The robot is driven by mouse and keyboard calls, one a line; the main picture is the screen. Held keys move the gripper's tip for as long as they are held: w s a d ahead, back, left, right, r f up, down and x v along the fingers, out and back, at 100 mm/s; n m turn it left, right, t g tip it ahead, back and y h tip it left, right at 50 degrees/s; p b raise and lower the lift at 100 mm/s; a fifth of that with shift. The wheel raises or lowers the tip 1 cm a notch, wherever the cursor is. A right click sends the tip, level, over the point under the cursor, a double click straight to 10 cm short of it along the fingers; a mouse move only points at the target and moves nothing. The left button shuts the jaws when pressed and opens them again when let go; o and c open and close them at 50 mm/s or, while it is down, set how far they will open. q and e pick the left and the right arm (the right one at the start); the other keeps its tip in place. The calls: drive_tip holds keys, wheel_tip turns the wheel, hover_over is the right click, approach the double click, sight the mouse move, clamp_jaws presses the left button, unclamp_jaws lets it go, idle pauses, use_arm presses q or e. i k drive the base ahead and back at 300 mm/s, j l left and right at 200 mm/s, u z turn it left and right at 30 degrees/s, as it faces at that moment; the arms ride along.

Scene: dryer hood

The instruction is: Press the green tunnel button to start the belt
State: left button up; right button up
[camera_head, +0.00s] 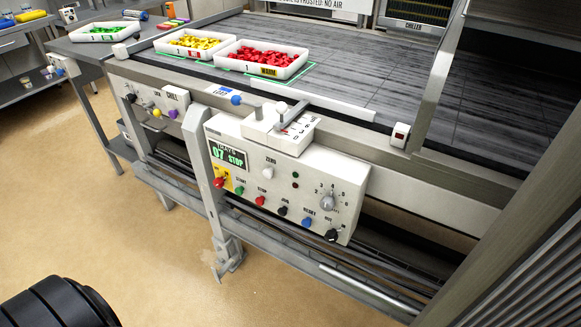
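A white control panel (318,197) is mounted on the front of the belt frame. Its green button (238,190) is in the lower left of the panel, by a label that seems to read START. A red emergency knob on a yellow plate (219,183) is just left of it, and a red button (261,201) is just right. The panel's display (229,157) shows 07 and STOP. Nothing covers the green button. Neither gripper shows; a black ribbed part at the bottom left seems to be mine.
On the grey belt (350,65) stand a white tray of yellow pieces (194,44) and a tray of red pieces (262,59). A lever unit (284,128) sticks up above the panel. A metal post (205,165) stands close left of the panel. Open floor lies in front.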

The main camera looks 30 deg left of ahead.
sight(238, 191)
drive_tip(key=u, duration=1.35)
